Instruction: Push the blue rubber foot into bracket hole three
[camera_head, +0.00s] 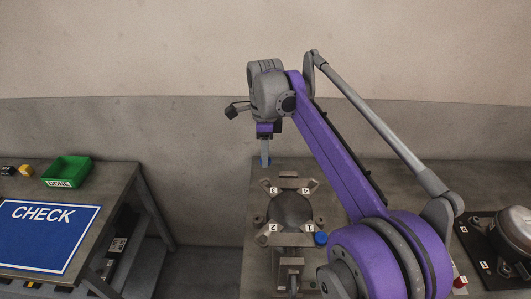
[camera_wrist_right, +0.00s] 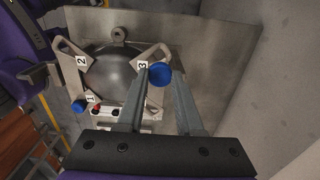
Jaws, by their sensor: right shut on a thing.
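My right gripper (camera_head: 265,164) points down at the back left corner of the compressor on the pallet table. In the right wrist view its fingers (camera_wrist_right: 163,76) are shut on a blue rubber foot (camera_wrist_right: 160,73). The foot appears beside the bracket arm labelled 3 (camera_wrist_right: 151,53); I cannot tell whether it touches the hole. Bracket three (camera_head: 268,184) also shows in the head view, just in front of the fingers. The hole itself is hidden. The dark round compressor (camera_head: 290,208) sits between the four-cornered bracket arms. My left gripper is not in view.
Another blue foot (camera_head: 320,239) is at bracket one. A second compressor (camera_head: 515,225) stands at the far right. On the left table (camera_head: 120,175) are a green bin (camera_head: 67,170) and a blue CHECK mat (camera_head: 40,240). A gap separates the tables.

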